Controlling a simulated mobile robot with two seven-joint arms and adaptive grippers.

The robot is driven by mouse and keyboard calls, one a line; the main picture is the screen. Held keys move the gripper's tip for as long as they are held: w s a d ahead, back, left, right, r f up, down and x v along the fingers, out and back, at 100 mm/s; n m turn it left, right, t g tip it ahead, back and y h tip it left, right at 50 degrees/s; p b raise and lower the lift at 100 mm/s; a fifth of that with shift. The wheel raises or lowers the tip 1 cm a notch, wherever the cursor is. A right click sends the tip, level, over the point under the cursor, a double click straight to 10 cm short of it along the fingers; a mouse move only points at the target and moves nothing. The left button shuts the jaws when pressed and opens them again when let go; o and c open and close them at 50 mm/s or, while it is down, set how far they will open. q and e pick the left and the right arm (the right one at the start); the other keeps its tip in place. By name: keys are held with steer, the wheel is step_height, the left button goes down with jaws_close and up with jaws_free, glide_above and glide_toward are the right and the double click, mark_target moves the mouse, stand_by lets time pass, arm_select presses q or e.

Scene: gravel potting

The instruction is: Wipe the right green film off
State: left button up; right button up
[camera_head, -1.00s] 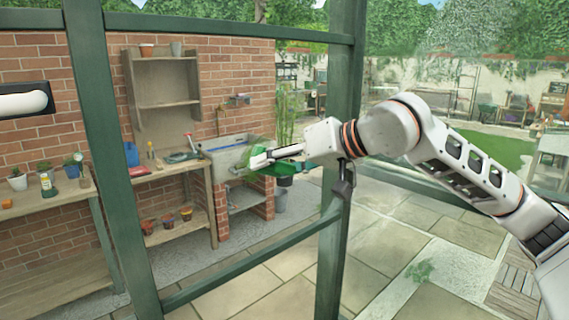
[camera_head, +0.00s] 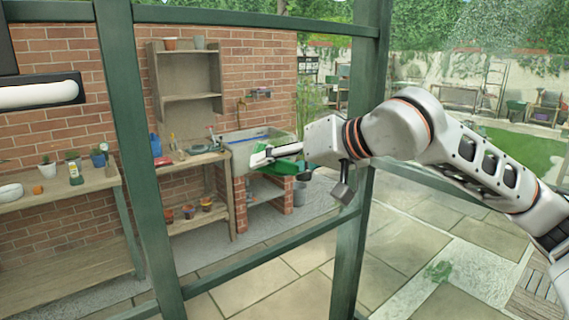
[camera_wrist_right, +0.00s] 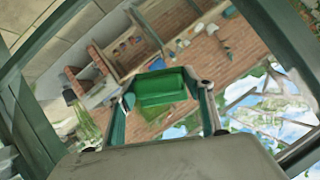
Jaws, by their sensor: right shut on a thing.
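My right gripper (camera_head: 273,155) is in front of the glass pane between the green frame posts, its arm coming in from the right. It is shut on a green block (camera_wrist_right: 160,88), which looks like a sponge and sits between its fingers in the wrist view. The block's green (camera_head: 292,167) also shows below the gripper in the head view. A duller olive-green patch (camera_wrist_right: 167,113) lies just below the block in the wrist view; I cannot tell film from reflection. No film stands out around the gripper in the head view. My left gripper's fingers are not visible.
Green posts (camera_head: 140,150) and rails frame the panes. Beyond are a brick wall (camera_head: 60,120), a potting bench (camera_head: 60,185) with pots, shelves (camera_head: 188,85) and a sink (camera_head: 240,140). A small green patch (camera_head: 437,270) shows over the paving at right.

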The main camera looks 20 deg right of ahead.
steer(key=shift+a+r+p, duration=0.15)
steer(key=shift+r+p, duration=0.45)
steer(key=shift+r, duration=0.45)
steer(key=shift+w+d+f, duration=0.1)
steer(key=shift+w+d, duration=0.2)
steer(key=shift+d, duration=0.65)
steer(key=shift+w+d+f, duration=0.1)
steer(key=shift+w+d, duration=0.2)
steer(key=shift+d, duration=0.6)
steer(key=shift+d, duration=0.1)
steer(key=shift+w+d+r, duration=0.1)
steer(key=shift+w+d, duration=0.3)
steer(key=shift+d, duration=0.45)
steer(key=shift+w+d, duration=0.35)
steer(key=shift+d, duration=0.45)
steer(key=shift+s+d+b, duration=0.25)
steer(key=shift+s+d, duration=0.05)
steer(key=shift+s, duration=0.65)
steer(key=shift+s+d+b, duration=0.2)
steer(key=shift+s+d, duration=0.15)
steer(key=shift+s, duration=0.55)
steer(key=shift+s+d+b, duration=0.25)
steer(key=shift+s+d, duration=0.05)
steer(key=shift+s, duration=0.65)
steer(key=shift+s+d, duration=0.1)
steer(key=shift+s, duration=0.05)
